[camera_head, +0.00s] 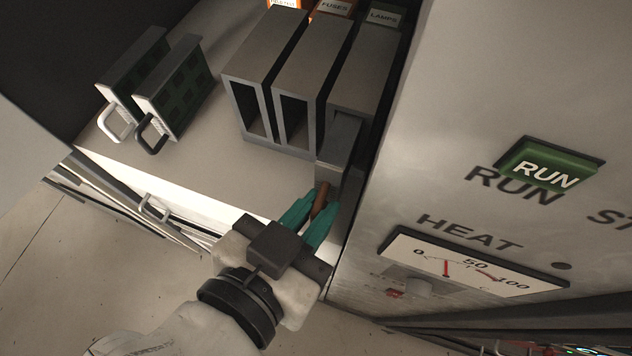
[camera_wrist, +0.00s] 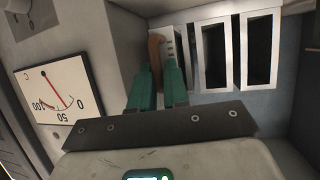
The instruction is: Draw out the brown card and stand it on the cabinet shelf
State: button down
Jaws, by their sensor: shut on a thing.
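The brown card's brown handle (camera_head: 321,199) is between the teal fingers of my gripper (camera_head: 315,208), which is shut on it. The card's grey body (camera_head: 339,142) sticks partly out of the rightmost of three grey slots (camera_head: 366,82). The rest of it is hidden inside. In the wrist view the brown handle (camera_wrist: 155,50) curves up beside the fingers of my gripper (camera_wrist: 160,72), with the pale card front (camera_wrist: 170,48) just right of it. The cabinet shelf (camera_head: 215,140) is the pale surface in front of and left of the slots.
Two green cards, one with a white handle (camera_head: 117,122) and one with a black handle (camera_head: 153,136), stand at the shelf's left. The other two slots (camera_head: 292,112) look empty. A panel with a green RUN button (camera_head: 545,165) and HEAT meter (camera_head: 470,262) rises close on the right.

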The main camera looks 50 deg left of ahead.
jog(key=shift+s+d, duration=0.25)
jog(key=shift+s, duration=0.05)
jog(key=c, duration=1)
grip_release()
jog(key=shift+c, duration=0.2)
jog(key=v, duration=1.2)
